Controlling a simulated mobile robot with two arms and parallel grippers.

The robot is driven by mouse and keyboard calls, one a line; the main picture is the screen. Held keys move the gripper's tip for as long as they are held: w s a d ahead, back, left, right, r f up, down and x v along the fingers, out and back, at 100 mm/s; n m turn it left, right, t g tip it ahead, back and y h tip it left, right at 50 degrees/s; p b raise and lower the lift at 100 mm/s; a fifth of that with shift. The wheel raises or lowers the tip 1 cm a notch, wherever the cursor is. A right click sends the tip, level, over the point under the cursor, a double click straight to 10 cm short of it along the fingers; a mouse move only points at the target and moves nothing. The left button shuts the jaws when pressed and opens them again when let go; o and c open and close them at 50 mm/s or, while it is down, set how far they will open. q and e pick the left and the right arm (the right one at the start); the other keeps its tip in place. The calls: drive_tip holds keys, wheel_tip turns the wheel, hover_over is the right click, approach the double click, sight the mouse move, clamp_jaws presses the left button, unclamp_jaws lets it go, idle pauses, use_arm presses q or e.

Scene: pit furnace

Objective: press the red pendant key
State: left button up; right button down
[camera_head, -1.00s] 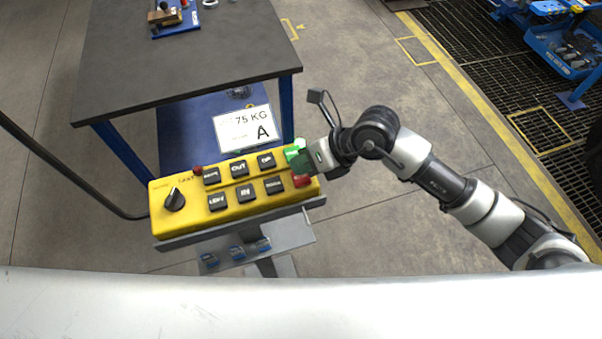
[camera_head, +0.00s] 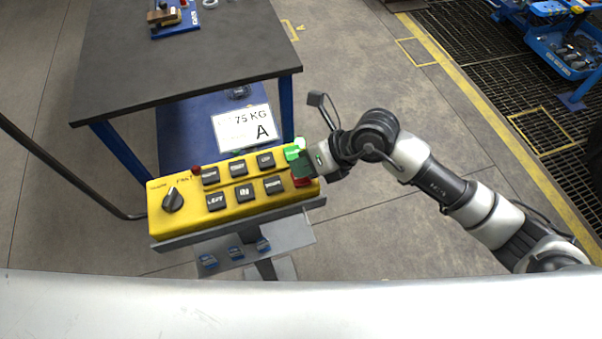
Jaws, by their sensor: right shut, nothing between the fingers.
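The yellow pendant (camera_head: 231,215) lies on a grey stand, with a black rotary knob (camera_head: 173,200), several black keys, a green key (camera_head: 293,153) and a red key (camera_head: 301,182) at its right end. A small red lamp or button (camera_head: 196,170) sits on its far edge. My right gripper (camera_head: 300,166) is shut and empty. Its fingertips are over the right end of the pendant, between the green key and the red key, and cover part of the red key. I cannot tell whether they touch it. My left gripper is not in view.
A dark-topped table (camera_head: 185,55) with blue legs stands behind the pendant. A white sign (camera_head: 243,128) reading 75 KG A is just behind the pendant. Open floor (camera_head: 400,240) lies at the right.

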drive_tip(key=shift+f, duration=0.25)
idle(0.4)
drive_tip(key=shift+r+p, duration=0.5)
drive_tip(key=shift+r, duration=0.4)
drive_tip(key=shift+r, duration=0.15)
wheel_tip(320, 180, up, 5)
drive_tip(key=p, duration=0.3)
drive_tip(key=shift+p, duration=0.35)
idle(0.5)
